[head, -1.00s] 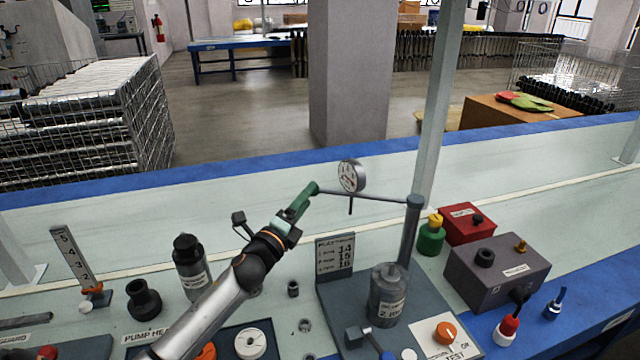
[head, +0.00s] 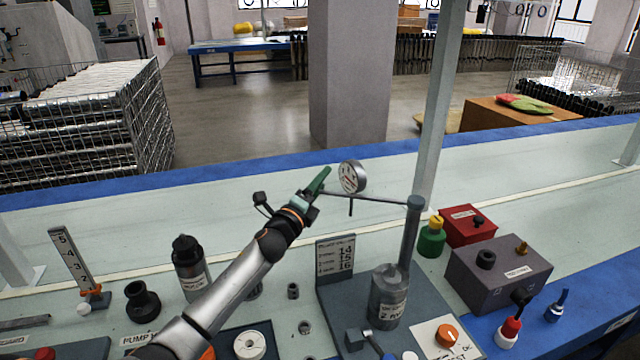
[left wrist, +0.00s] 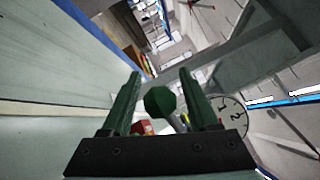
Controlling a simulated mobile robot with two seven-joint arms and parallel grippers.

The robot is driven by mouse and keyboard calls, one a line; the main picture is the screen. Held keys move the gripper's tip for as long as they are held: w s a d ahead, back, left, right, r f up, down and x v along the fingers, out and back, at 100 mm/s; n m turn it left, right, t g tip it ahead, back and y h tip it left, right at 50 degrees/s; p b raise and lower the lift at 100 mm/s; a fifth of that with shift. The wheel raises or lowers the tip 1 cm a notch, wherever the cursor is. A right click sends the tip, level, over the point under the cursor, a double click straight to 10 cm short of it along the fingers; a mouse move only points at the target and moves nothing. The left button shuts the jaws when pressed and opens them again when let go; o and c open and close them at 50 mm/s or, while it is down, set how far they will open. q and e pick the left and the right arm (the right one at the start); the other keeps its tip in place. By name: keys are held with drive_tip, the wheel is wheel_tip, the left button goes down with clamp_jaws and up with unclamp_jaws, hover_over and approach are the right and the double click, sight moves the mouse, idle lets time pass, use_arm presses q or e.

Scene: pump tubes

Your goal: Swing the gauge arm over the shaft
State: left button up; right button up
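The gauge arm (head: 385,198) is a thin bar reaching left from the top of a grey post (head: 410,235). It carries a round white dial gauge (head: 352,177) with a short stem hanging below; the dial also shows in the left wrist view (left wrist: 229,114). My left gripper (head: 322,178) is at the bar's free left end. In the left wrist view its green fingers (left wrist: 160,95) stand apart, with a green knob (left wrist: 160,102) between them and gaps on both sides. A grey cylinder (head: 388,300) stands by the post's foot; I cannot make out the shaft for certain. My right gripper is out of view.
A number plate (head: 335,257) stands on the grey base left of the cylinder. A black-capped bottle (head: 190,265) and a step scale (head: 72,262) are farther left. A purple-grey box (head: 500,275), red box (head: 467,222) and green container (head: 431,240) stand right. The bench behind the gauge is clear.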

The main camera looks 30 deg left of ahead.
use_arm(q)
clamp_jaws()
idle(1.2)
